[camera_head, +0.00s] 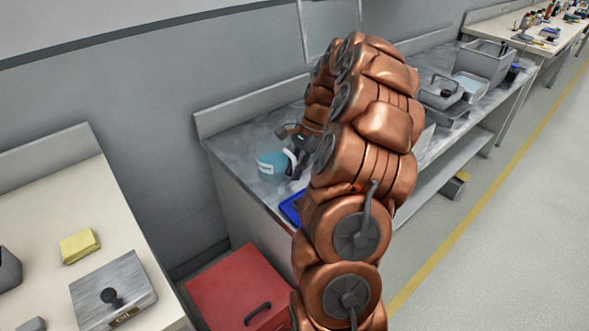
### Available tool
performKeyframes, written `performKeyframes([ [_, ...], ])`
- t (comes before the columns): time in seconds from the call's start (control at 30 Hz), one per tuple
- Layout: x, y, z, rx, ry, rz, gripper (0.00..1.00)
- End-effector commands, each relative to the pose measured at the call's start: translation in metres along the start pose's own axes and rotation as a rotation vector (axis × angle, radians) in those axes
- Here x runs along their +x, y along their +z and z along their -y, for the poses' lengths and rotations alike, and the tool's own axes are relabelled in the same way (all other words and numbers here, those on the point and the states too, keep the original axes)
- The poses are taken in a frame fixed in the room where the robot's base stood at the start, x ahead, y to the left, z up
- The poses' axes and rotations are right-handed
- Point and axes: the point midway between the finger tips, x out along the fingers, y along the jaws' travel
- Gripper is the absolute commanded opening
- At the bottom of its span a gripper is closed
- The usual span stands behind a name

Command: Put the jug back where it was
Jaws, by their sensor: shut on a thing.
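A teal jug-like vessel (268,167) with a pale label is at the left end of the grey-topped bench (245,141). I take it to be the jug. My gripper (291,161) is dark and small in the picture, at the right side of the vessel, shut on it. The fingertips are partly hidden. I cannot tell whether the vessel rests on the bench or hangs just above it. My copper arm hides the middle of the bench.
A blue tray (291,208) lies at the bench's front edge, partly behind my arm. Grey bins (486,62) stand further right. A red chest (240,292) is on the floor. A left table holds a metal box (113,290) and yellow pad (80,246).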

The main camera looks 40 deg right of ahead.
Motion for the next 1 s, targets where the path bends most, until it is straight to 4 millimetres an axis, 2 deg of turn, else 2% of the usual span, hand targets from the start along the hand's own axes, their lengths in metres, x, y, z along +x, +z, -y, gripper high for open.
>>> performKeyframes([
  [0.27, 0.0, -0.001, 0.0, -0.001, -0.002, -0.001, 0.0],
  [0.3, 0.0, -0.001, 0.0, -0.001, -0.002, -0.002, 0.17],
  [0.5, 0.0, -0.001, 0.0, -0.001, -0.002, -0.002, 0.38],
  [0.83, -0.002, 0.0, 0.001, -0.001, -0.003, -0.002, 0.38],
  [1.0, -0.015, -0.001, 0.002, -0.001, -0.006, -0.006, 0.38],
])
